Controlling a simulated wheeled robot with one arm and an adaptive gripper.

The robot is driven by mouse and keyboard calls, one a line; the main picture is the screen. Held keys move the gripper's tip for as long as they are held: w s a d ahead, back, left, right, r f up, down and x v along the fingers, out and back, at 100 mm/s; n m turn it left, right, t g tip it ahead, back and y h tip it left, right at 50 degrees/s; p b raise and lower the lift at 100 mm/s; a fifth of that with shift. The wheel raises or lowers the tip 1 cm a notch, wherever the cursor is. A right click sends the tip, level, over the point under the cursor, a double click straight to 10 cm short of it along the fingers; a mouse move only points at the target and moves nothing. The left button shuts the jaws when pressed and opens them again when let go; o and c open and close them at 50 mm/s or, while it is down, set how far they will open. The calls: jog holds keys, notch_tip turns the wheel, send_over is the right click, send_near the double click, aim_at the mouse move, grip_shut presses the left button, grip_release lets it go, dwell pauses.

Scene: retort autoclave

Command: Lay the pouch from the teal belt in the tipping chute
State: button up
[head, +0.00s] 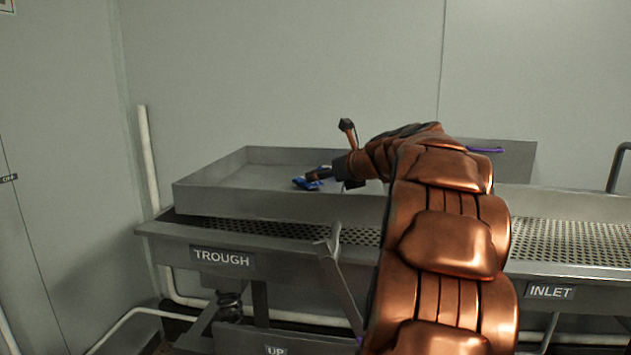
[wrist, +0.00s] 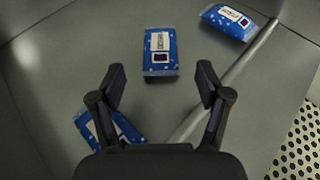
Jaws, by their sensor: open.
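Three blue pouches with white labels lie in a shallow grey metal tray (head: 225,180), seen from above in the wrist view. One pouch (wrist: 160,52) lies just beyond and between my fingertips. A second pouch (wrist: 230,22) lies at upper right by the tray's raised edge. A third pouch (wrist: 122,126) lies at lower left, partly hidden by my left finger. My gripper (wrist: 161,74) is open and empty above the tray floor. In the head view my gripper (head: 322,174) reaches into the tray beside blue pouch material (head: 306,184). No teal belt shows.
The tray stands over a perforated deck (head: 275,229) on a frame with a TROUGH label (head: 222,259). An INLET label (head: 551,292) marks the right side, beside another perforated deck (head: 572,240). A grey lever (head: 341,285) stands in front. A wall closes the back.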

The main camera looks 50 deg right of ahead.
jog(key=shift+v, duration=2.35)
